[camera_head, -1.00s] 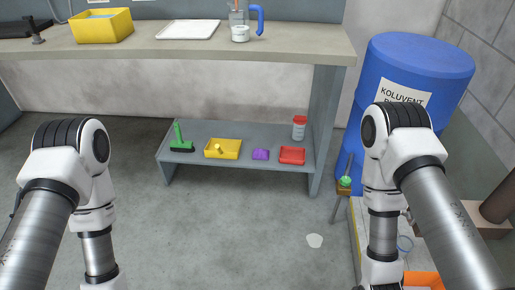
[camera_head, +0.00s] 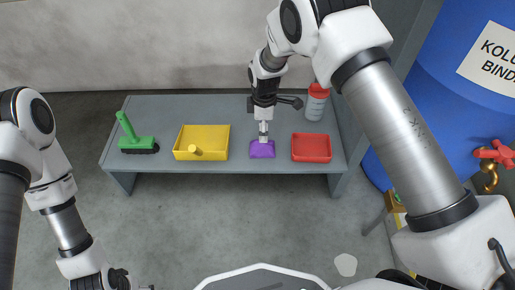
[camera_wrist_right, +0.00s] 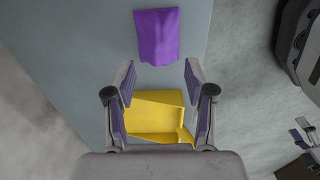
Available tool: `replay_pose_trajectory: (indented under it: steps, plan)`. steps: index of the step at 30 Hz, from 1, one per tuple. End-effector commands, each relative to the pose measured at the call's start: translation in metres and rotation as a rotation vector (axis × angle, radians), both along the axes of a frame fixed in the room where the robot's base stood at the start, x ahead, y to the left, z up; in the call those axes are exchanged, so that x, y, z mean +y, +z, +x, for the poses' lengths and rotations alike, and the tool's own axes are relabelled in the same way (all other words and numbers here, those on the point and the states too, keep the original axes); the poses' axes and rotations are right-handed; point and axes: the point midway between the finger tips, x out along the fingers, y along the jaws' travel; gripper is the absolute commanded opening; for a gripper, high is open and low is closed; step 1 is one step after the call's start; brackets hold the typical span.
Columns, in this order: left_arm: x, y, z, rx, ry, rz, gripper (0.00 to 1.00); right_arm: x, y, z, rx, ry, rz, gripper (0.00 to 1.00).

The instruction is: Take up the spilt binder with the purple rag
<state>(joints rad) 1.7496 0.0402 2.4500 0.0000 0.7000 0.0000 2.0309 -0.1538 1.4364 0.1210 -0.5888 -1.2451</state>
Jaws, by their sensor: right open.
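The purple rag (camera_head: 262,150) lies on the grey low shelf between the yellow tray and the red tray. My right gripper (camera_head: 264,136) is above the rag in the head view. In the right wrist view my right gripper (camera_wrist_right: 160,80) is open and empty, and the rag (camera_wrist_right: 157,36) lies beyond its fingertips, with no clear contact. The spilt binder (camera_head: 346,264) is a pale puddle on the floor, right of the shelf's front. My left arm hangs at the left, and its gripper is too cut off at the bottom edge to read.
The low shelf (camera_head: 225,107) also holds a green brush (camera_head: 136,138), the yellow tray (camera_head: 215,137), the red tray (camera_head: 311,148) and a red-lidded jar (camera_head: 316,103). A blue drum (camera_head: 440,90) with a red-handled tap (camera_head: 494,155) stands at the right. Floor before the shelf is clear.

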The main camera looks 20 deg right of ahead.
Motion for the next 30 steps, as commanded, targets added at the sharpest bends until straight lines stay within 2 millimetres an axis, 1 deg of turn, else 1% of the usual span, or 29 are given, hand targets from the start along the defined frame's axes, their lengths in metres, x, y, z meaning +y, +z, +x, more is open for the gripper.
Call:
replay_pose_trajectory:
  steps: [1,7,11,13,15,21,22,23,24,26,30]
  plan:
    - [0.000,-0.007,0.000,0.000,0.000,0.000,0.71,0.001,-0.008,0.001,0.004,0.010,0.001,0.54]
    - [0.000,-0.021,0.000,0.000,0.000,0.000,0.71,0.001,-0.032,0.002,0.004,0.010,0.001,0.54]
    - [0.000,-0.044,0.000,-0.001,0.001,0.000,0.71,0.001,-0.059,0.004,0.005,0.010,0.000,0.54]
    - [0.000,-0.050,0.001,-0.002,0.003,0.000,0.71,0.001,-0.069,0.005,0.005,0.009,0.001,0.54]
    - [0.000,-0.053,0.001,-0.003,0.004,0.001,0.71,0.001,-0.074,0.005,0.004,0.009,0.001,0.54]
    - [0.000,-0.049,0.002,-0.004,0.005,0.001,0.71,0.001,-0.072,0.005,0.004,0.009,0.000,0.54]
    - [0.000,-0.049,0.002,-0.004,0.005,0.001,0.71,0.001,-0.072,0.005,0.004,0.009,0.000,0.47]
    - [0.000,-0.049,0.001,-0.004,0.005,0.001,0.71,0.001,-0.072,0.005,0.004,0.009,0.000,0.36]
    - [0.000,-0.049,0.001,-0.004,0.005,0.001,0.71,0.001,-0.072,0.005,0.004,0.009,0.000,0.22]
    - [0.000,-0.050,0.001,-0.004,0.005,0.001,0.71,0.001,-0.072,0.005,0.004,0.008,0.000,0.01]
    - [0.000,-0.050,0.001,-0.004,0.005,0.001,0.71,0.001,-0.072,0.005,0.004,0.008,0.000,0.00]
